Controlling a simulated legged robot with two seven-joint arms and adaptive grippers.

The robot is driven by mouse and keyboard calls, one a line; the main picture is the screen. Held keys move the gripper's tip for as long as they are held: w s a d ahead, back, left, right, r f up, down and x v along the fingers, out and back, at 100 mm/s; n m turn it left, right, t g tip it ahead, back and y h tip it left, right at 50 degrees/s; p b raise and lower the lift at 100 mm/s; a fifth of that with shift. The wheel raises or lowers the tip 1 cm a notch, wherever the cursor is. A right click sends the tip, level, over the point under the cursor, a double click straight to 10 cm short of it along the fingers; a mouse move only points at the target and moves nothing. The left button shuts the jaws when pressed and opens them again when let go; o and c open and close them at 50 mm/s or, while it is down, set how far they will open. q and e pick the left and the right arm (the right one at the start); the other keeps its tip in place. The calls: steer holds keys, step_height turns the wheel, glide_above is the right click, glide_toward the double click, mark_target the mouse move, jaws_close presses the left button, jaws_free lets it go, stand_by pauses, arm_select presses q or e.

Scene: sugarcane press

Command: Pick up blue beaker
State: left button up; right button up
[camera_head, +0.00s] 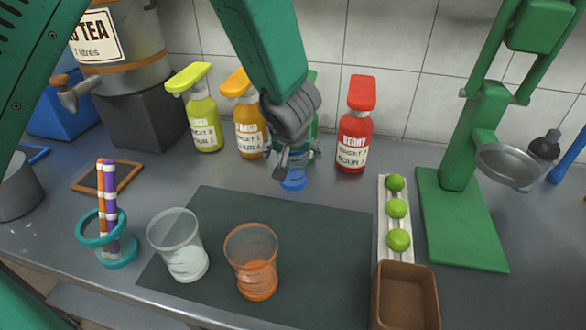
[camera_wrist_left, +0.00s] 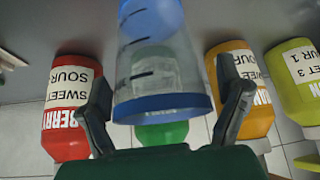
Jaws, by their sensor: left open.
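The blue beaker (camera_head: 293,181) stands at the back of the dark mat, partly hidden by my left gripper (camera_head: 284,160). In the left wrist view the beaker (camera_wrist_left: 165,55) is clear with a blue rim and blue contents, and appears upside down. My left gripper (camera_wrist_left: 165,105) is open, with one finger on each side of the beaker. A narrow gap shows beside the right finger; I cannot tell whether the left finger touches. My right gripper is not in view.
Red (camera_head: 354,130), orange (camera_head: 245,120) and yellow-green (camera_head: 203,115) bottles stand behind, with a green bottle (camera_wrist_left: 162,132) behind the beaker. A clear beaker (camera_head: 178,245) and an orange beaker (camera_head: 252,260) stand in front. Limes on a white tray (camera_head: 383,222) and a green press (camera_head: 462,220) are right.

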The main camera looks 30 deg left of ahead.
arm_select(q)
steer(key=shift+s+r, duration=0.1)
steer(key=c, duration=1.3)
steer(key=shift+d, duration=0.15)
steer(key=shift+c, duration=0.5)
steer(key=shift+r, duration=0.15)
